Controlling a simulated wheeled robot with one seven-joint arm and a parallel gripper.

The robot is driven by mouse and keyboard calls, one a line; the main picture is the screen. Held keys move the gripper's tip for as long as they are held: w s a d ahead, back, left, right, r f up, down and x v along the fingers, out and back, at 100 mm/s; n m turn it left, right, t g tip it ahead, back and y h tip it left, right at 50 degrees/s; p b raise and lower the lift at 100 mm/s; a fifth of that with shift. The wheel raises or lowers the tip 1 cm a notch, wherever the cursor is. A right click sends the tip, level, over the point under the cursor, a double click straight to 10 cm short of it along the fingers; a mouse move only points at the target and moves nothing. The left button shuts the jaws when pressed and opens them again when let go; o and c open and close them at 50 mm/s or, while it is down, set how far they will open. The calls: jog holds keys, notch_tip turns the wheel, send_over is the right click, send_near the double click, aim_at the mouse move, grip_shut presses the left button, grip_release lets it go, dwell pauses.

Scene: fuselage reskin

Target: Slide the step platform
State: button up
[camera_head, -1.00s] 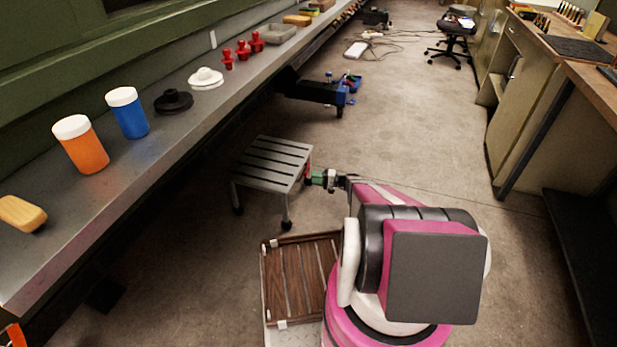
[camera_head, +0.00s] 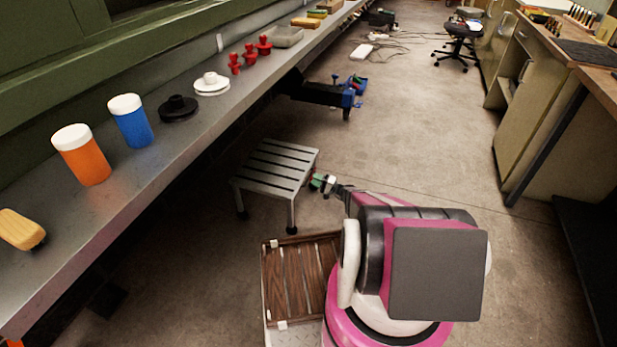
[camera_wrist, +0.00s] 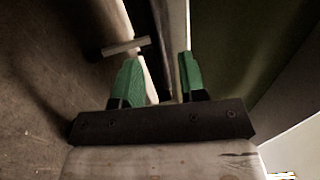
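The step platform (camera_head: 275,168) is a grey, slatted, low stool on dark-tipped legs, standing upright on the floor beside the long bench. My gripper (camera_head: 318,182), with green fingertips, is at its right side near the right end of the top; contact cannot be made out. In the wrist view my gripper (camera_wrist: 162,76) has its two green fingers apart, with a dark gap between them. A pale strip, probably part of the platform, runs past the left finger. I see nothing clearly clamped between the fingers.
The long grey bench (camera_head: 150,170) runs along the left, bearing an orange bottle (camera_head: 82,158), a blue bottle (camera_head: 131,122) and several smaller items. A blue and black item (camera_head: 345,96) lies beyond the platform. The floor (camera_head: 420,150) to the right is open, up to the wooden-topped cabinets.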

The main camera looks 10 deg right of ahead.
jog(key=shift+x, duration=1.1)
grip_shut()
jog(key=shift+d, duration=0.1)
